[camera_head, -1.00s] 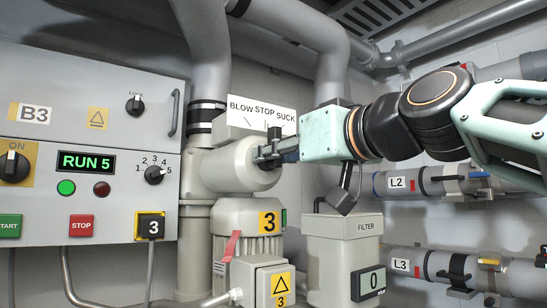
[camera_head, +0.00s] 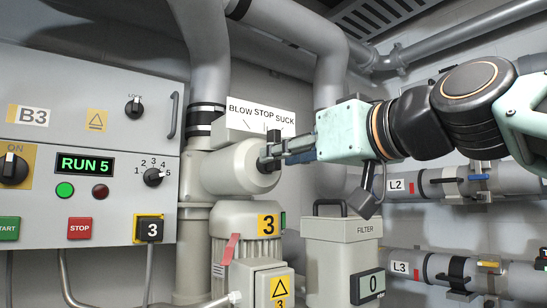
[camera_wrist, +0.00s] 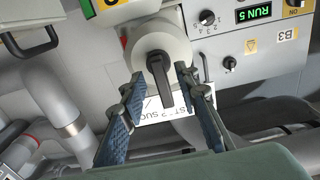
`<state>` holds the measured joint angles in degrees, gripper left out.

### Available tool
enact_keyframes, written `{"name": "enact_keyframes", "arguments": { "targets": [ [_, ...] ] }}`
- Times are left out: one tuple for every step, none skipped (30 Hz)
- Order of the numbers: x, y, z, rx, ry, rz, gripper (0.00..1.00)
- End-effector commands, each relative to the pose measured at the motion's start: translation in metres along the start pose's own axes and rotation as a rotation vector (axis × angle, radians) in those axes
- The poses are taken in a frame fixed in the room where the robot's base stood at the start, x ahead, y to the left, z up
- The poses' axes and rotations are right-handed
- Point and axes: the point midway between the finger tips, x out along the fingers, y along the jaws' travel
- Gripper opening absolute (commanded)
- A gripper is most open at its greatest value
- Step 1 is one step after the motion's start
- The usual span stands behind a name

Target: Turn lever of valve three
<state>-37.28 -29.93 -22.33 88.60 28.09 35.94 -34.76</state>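Valve three is a pale, rounded horizontal body (camera_head: 225,172) above the motor with the yellow "3" label (camera_head: 268,224). Its black lever (camera_head: 274,136) stands upright at the middle of the BLOW STOP SUCK plate (camera_head: 245,112), by STOP. In the wrist view, the lever (camera_wrist: 162,82) points down the picture and partly covers the plate (camera_wrist: 180,108). My gripper (camera_head: 268,157) is at the valve's front end. In the wrist view, my gripper (camera_wrist: 160,75) is open, with one finger on each side of the lever and gaps visible.
A control panel (camera_head: 55,125) with knobs and buttons is at the left. A filter box (camera_head: 328,250) stands below my gripper. Pipes marked L2 (camera_head: 432,183) and L3 (camera_head: 425,266) run along the right. Large grey pipes (camera_head: 270,25) pass above.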

Motion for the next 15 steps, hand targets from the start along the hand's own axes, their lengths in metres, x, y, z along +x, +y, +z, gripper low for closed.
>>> {"name": "enact_keyframes", "arguments": {
  "targets": [
    [-0.013,0.0,-0.001,0.0,0.004,0.001,0.29],
    [-0.02,0.0,-0.001,0.0,0.004,0.001,0.29],
    [-0.028,0.001,-0.001,0.0,0.004,0.002,0.29],
    [-0.035,0.001,-0.001,0.001,0.004,0.002,0.29],
    [-0.041,0.0,-0.001,0.001,0.004,0.002,0.29],
    [-0.05,0.0,-0.002,0.001,0.005,0.001,0.29],
    [-0.055,0.0,-0.001,0.001,0.004,0.001,0.29],
    [-0.06,0.0,-0.001,0.001,0.003,0.001,0.29],
    [-0.067,0.0,-0.001,0.001,0.004,0.001,0.29],
    [-0.071,0.0,-0.001,0.0,0.003,0.001,0.29],
    [-0.074,0.0,-0.001,0.0,0.002,0.001,0.29],
    [-0.079,0.0,-0.001,0.0,0.002,0.001,0.29],
    [-0.081,0.0,-0.001,0.0,0.002,0.001,0.29],
    [-0.083,0.0,-0.001,0.0,0.002,0.001,0.29],
    [-0.086,0.0,0.0,0.0,0.001,0.0,0.29]
  ]
}}
